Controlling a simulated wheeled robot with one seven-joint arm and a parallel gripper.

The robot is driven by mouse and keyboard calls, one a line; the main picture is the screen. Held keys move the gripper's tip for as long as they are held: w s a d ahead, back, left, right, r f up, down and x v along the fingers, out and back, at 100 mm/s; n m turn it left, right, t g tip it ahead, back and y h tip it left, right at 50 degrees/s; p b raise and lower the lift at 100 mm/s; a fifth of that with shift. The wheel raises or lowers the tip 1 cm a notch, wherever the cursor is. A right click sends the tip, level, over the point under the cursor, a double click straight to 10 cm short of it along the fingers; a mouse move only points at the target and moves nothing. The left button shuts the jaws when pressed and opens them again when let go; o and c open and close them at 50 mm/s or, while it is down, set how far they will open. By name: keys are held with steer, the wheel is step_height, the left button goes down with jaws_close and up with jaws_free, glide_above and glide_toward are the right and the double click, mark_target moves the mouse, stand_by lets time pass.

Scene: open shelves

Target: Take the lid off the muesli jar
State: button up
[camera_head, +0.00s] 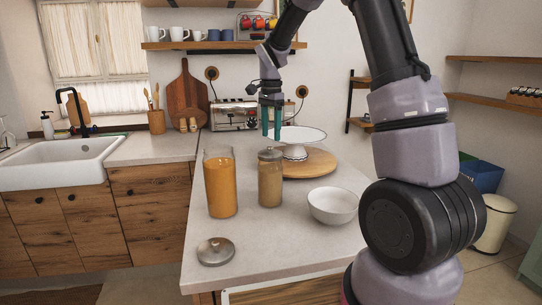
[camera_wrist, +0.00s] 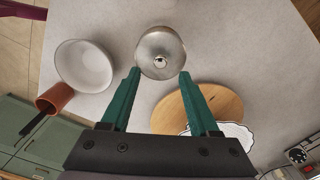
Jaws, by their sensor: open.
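The muesli jar, which I take to be the glass jar with beige contents (camera_head: 270,185), stands upright on the counter. Its metal lid (camera_head: 270,154) with a small knob is on top. In the wrist view the lid (camera_wrist: 160,42) shows from above, just beyond my fingertips, and hides the jar's body. My gripper (camera_head: 271,136) is open and empty, pointing down above and behind the jar in the head view. In the wrist view the two green fingers (camera_wrist: 159,74) are spread apart, with the lid's knob near the middle line between them.
A taller jar with orange contents (camera_head: 220,186) stands open left of it. A loose metal lid (camera_head: 215,251) lies in front. A white bowl (camera_head: 333,206) is at right. A wooden board (camera_head: 318,164) with a white cake stand (camera_head: 296,136) is behind. A terracotta cup (camera_wrist: 55,98) shows in the wrist view.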

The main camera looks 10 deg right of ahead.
mark_target(270, 152)
steer(key=f, duration=0.4)
steer(key=shift+a+f, duration=0.2)
steer(key=shift+f, duration=0.15)
steer(key=shift+c, duration=0.4)
jaws_close()
